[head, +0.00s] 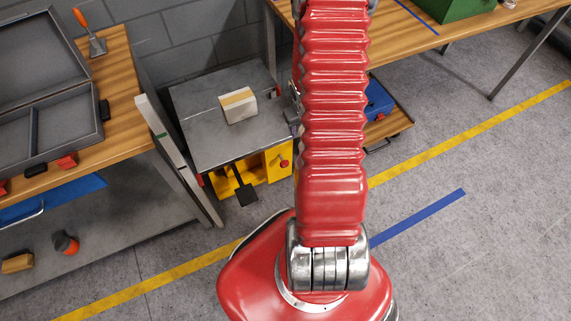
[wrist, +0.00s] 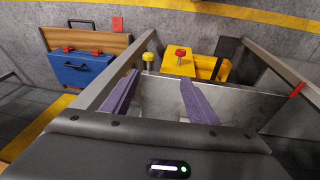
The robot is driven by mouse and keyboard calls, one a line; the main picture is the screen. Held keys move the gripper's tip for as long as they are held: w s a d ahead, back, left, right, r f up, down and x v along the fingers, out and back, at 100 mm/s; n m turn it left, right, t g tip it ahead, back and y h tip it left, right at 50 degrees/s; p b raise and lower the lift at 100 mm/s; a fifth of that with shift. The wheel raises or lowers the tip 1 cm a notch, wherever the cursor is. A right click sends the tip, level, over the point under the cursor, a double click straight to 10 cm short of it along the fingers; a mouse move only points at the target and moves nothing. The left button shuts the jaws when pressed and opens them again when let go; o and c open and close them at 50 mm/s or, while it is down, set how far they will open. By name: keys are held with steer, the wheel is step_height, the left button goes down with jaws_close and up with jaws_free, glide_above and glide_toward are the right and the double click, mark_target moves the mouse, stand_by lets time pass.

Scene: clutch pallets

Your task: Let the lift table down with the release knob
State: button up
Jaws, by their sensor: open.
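The lift table has a grey steel top (head: 200,128) and a yellow base (head: 225,183) in the head view. A red knob (head: 284,163) sits on the yellow base at its right; it also shows in the wrist view (wrist: 180,52). A black pedal (head: 245,194) sticks out in front of the base. My gripper (wrist: 158,80) is open and empty, its purple fingers spread, with the red knob beyond the fingertips and apart from them. In the head view my red arm hides most of the gripper.
A cardboard box (head: 238,106) sits on the steel top. A grey upright post (head: 175,150) stands at its left, beside a wooden workbench (head: 115,80). A blue toolbox (wrist: 82,70) and a yellow-topped post (wrist: 148,58) are near the knob.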

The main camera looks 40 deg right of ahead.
steer(key=d+f+t, duration=0.2)
steer(key=d+f, duration=0.3)
steer(key=f, duration=0.6)
steer(key=t+h, duration=0.1)
steer(key=t, duration=0.9)
glide_toward(286, 165)
steer(key=d+v, duration=0.1)
steer(key=v, duration=0.2)
steer(key=shift+a+m, duration=0.4)
steer(key=shift+a, duration=0.2)
steer(key=shift+w, duration=0.15)
steer(key=x, duration=1.3)
steer(key=shift+w+d+f, duration=0.1)
steer(key=shift+w+f, duration=0.1)
steer(key=shift+f, duration=0.1)
steer(key=c, duration=1.1)
